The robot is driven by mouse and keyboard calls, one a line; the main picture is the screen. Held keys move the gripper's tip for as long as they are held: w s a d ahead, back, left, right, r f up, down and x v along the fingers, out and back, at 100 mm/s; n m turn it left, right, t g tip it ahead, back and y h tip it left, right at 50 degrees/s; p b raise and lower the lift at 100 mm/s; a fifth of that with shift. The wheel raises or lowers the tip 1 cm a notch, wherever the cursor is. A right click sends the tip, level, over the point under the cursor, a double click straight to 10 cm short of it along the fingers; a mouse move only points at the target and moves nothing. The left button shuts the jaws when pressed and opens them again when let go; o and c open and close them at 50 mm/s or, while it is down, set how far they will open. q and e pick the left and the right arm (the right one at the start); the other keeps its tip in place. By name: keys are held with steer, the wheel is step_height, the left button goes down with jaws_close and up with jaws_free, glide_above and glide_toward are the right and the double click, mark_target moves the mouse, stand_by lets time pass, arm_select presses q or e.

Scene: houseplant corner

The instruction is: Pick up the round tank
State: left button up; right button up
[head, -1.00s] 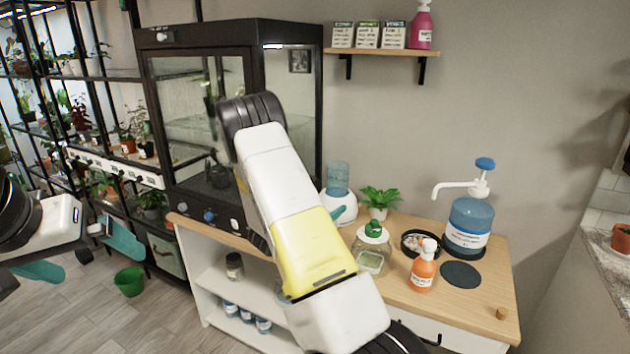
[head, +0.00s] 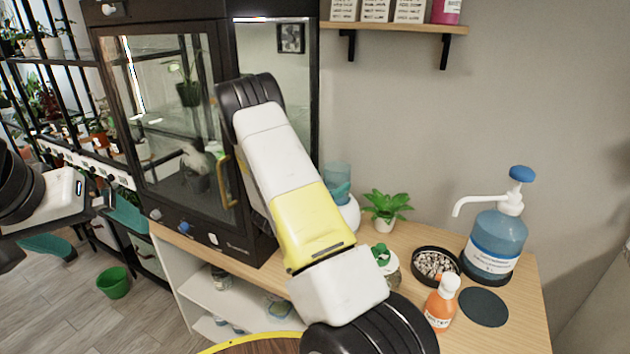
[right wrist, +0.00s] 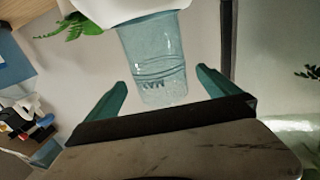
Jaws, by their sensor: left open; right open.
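The round tank (head: 336,171) is a clear blue-teal cylinder on a white rounded base at the back left of the wooden counter, partly hidden by my right arm in the head view. In the right wrist view the tank (right wrist: 155,45) appears upside down, below the white base (right wrist: 120,8). My right gripper (right wrist: 161,79) is open, with the tank between its teal fingers in the picture; I see no clear contact. My right arm hides most of this gripper in the head view. My left gripper (head: 85,228) is open and empty at the far left, away from the counter.
Beside the tank stand a potted plant (head: 386,206), a green-topped jar (head: 384,257), a bowl of pebbles (head: 434,264), an orange bottle (head: 441,303) and a large blue pump bottle (head: 495,240). A black glass cabinet (head: 225,225) stands left. A shelf (head: 400,25) hangs above.

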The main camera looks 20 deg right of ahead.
mark_target(344, 171)
steer(key=x, duration=0.7)
steer(key=shift+w+d, duration=0.15)
steer(key=shift+d, duration=0.2)
steer(key=shift+r, duration=0.1)
steer(key=c, duration=2)
